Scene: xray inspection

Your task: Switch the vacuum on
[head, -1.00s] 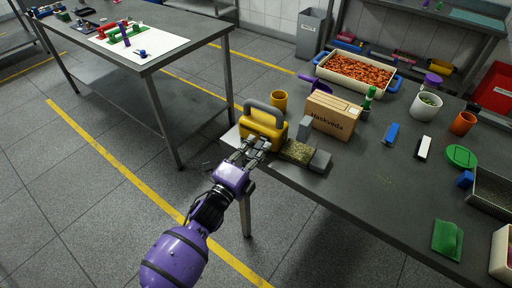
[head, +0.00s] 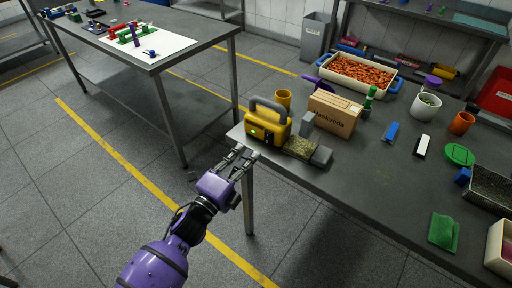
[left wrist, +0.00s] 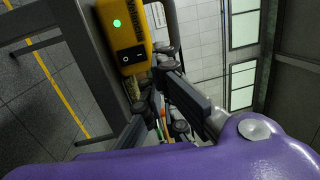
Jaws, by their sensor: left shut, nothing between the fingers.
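The vacuum is a yellow box (head: 279,128) with a grey carry handle, standing at the near left corner of the right-hand table. In the left wrist view, the yellow vacuum (left wrist: 140,14) fills the upper part and carries a black rocker switch (left wrist: 131,54) and a glowing green light (left wrist: 117,23). My left gripper (head: 244,152) is shut and empty. It is in front of and below the vacuum's front face, apart from it, near the table edge. It also shows in the left wrist view (left wrist: 165,72). My right gripper is out of view.
A tray of orange pieces (head: 327,71) is behind. Open floor lies to the left of the table (head: 400,175).

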